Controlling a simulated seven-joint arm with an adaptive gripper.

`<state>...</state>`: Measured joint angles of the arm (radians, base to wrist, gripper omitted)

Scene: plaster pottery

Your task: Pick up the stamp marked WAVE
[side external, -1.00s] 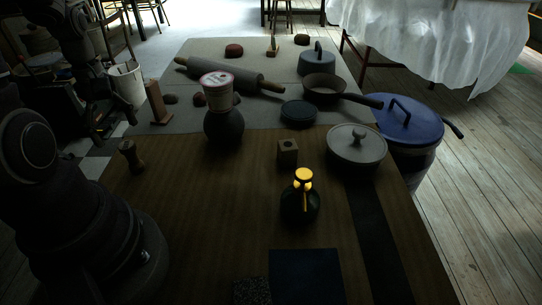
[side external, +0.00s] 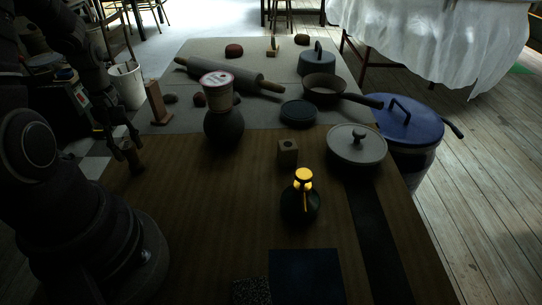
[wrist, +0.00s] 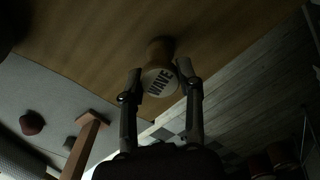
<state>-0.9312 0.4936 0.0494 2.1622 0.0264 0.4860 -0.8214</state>
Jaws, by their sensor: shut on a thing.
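The stamp marked WAVE (wrist: 159,83) is a small wooden piece, and its pale round end with dark lettering faces the camera in the wrist view. My gripper (wrist: 160,72) has one finger on each side of it and is shut on it. In the side external view the stamp (side external: 133,160) stands near the left edge of the wooden table, with my gripper (side external: 121,139) at its upper part. I cannot see a gap between the stamp and the table. My fingers partly hide it.
A brown upright block (side external: 158,103) stands behind. A small wooden block (side external: 288,151) and a glowing dark bottle (side external: 300,203) are farther right. The table's front left is clear.

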